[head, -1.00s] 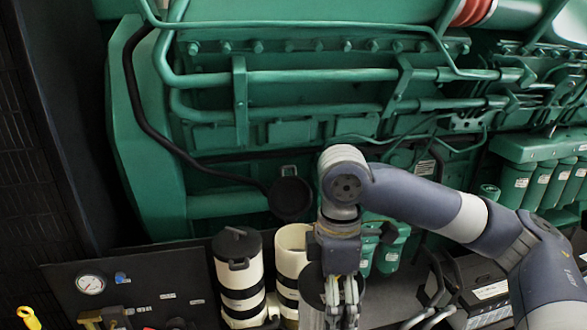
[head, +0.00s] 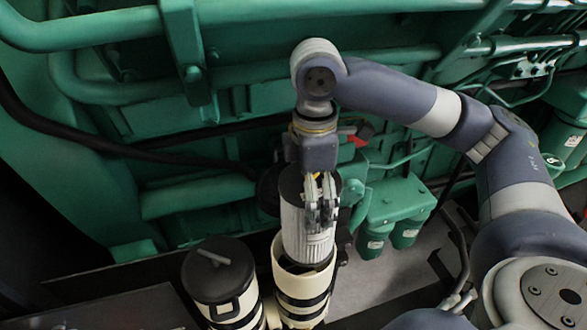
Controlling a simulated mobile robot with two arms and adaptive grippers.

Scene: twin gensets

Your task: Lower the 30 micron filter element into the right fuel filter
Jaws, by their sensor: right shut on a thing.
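My right gripper (head: 320,205) is shut on the top of the filter element (head: 296,230), a pale pleated cylinder with a dark end cap. The element hangs roughly upright over the right fuel filter (head: 303,292), a cream housing with black bands and an open top. The element's lower end appears to be at or just inside the housing's mouth; its exact depth is hard to tell. The left fuel filter (head: 222,280), with a dark lid and T-shaped handle, stands beside it. My left gripper is not in view.
The green engine (head: 250,105) with its pipes fills the background. Small green filters (head: 392,212) hang right of the housing, above a grey floor (head: 385,285). A black hose (head: 60,135) runs along the left. My right arm crosses the right side.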

